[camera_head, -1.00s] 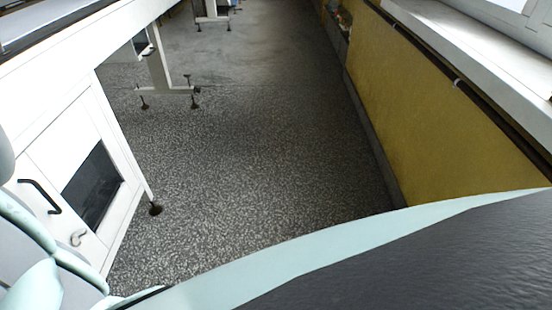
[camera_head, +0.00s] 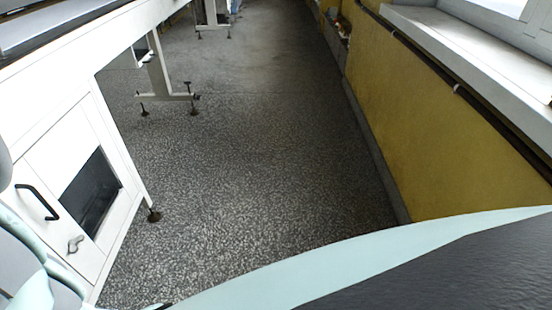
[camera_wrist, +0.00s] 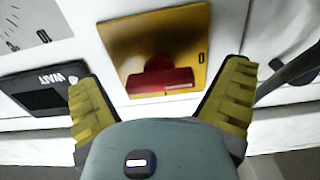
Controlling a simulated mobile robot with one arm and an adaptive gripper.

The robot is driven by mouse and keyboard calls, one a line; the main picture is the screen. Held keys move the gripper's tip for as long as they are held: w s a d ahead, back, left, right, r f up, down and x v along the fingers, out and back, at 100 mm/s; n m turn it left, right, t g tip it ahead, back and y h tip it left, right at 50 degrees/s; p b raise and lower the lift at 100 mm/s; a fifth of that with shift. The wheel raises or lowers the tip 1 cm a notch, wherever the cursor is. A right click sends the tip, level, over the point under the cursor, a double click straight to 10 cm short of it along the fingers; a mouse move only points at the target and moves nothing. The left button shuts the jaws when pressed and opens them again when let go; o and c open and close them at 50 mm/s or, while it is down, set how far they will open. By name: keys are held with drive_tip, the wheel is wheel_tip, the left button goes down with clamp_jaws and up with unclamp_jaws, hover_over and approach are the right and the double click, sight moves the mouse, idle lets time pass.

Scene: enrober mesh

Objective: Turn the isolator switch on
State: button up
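The isolator switch shows in the wrist view as a yellow plate (camera_wrist: 190,38) with a red handle (camera_wrist: 160,79) on a white panel. The handle's bar lies across the picture, with a rounded hub above it. A small dark mark, like a 0, is at the plate's right side. My gripper (camera_wrist: 163,85) is open, its two yellow ribbed fingers apart on the left and right of the red handle. Nothing is seen between the fingers except the switch behind them; I cannot tell whether they touch it. The switch is not visible in the head view.
In the wrist view, a dark display (camera_wrist: 45,88) is left of the switch and a black handle (camera_wrist: 290,74) is right. In the head view, a white cabinet (camera_head: 120,170) stands left and a yellow wall (camera_head: 440,130) right. Speckled floor (camera_head: 250,170) between them is clear.

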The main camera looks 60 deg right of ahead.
drive_tip(key=c, duration=1.2)
drive_tip(key=shift+r, duration=0.1)
drive_tip(key=shift+a+r+m+p, duration=0.1)
drive_tip(key=shift+m+p, duration=0.2)
drive_tip(key=shift+p, duration=0.1)
drive_tip(key=m+p, duration=0.2)
drive_tip(key=m, duration=0.1)
drive_tip(key=shift+m+p, duration=0.3)
drive_tip(key=shift+p, duration=0.1)
drive_tip(key=m+p, duration=0.2)
drive_tip(key=m, duration=0.3)
drive_tip(key=shift+w, duration=0.1)
drive_tip(key=m+p, duration=0.1)
drive_tip(key=m, duration=0.4)
drive_tip(key=shift+m, duration=0.9)
